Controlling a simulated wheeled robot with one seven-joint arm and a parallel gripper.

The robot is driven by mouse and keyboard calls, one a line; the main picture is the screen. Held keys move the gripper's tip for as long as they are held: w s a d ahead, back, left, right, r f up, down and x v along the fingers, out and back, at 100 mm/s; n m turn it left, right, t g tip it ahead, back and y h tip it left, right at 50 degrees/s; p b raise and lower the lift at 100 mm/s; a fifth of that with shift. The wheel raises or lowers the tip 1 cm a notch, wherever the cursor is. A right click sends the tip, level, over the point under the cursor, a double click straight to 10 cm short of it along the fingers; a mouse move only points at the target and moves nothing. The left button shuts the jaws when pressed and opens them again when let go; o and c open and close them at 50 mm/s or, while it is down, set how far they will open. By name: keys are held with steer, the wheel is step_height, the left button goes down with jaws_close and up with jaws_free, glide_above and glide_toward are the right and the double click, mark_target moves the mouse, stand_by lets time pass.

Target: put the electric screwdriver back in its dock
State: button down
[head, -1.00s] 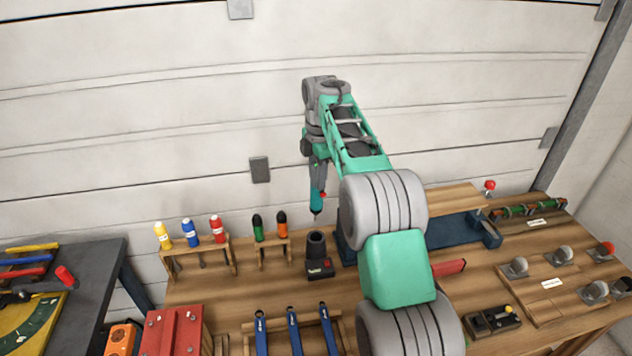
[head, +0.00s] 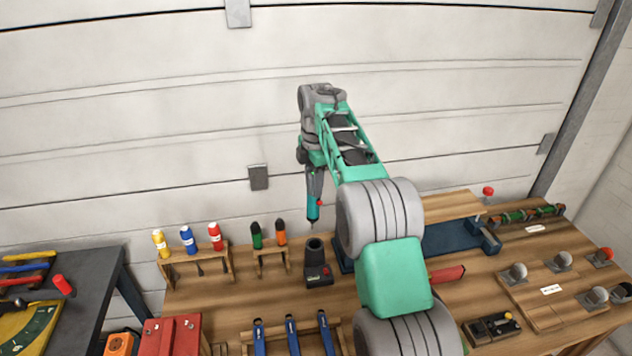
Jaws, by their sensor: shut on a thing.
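My gripper (head: 314,180) points down and is shut on the electric screwdriver (head: 313,211). The screwdriver is teal and black with a red button, and hangs roughly upright, tip down. The dock (head: 317,262) is a black block with a round upright cup and a red mark on its front, standing on the wooden bench. In the head view the screwdriver's tip shows just above the cup's opening, apart from it. The depth between tip and cup is hard to tell. The upper part of the screwdriver is hidden by my gripper.

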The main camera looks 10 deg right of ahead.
mark_target(313, 203)
steer(key=shift+w+f+m, duration=0.35)
steer(key=shift+f, duration=0.2)
steer(key=shift+w+f+m, duration=0.35)
steer(key=shift+f, duration=0.2)
steer(key=shift+s+d+n, duration=0.15)
steer(key=shift+s+n, duration=0.1)
steer(key=shift+n, duration=0.05)
steer(key=shift+f+n+g, duration=0.2)
steer(key=shift+n+g, duration=0.1)
steer(key=shift+n, duration=0.1)
steer(key=shift+f, duration=1.5)
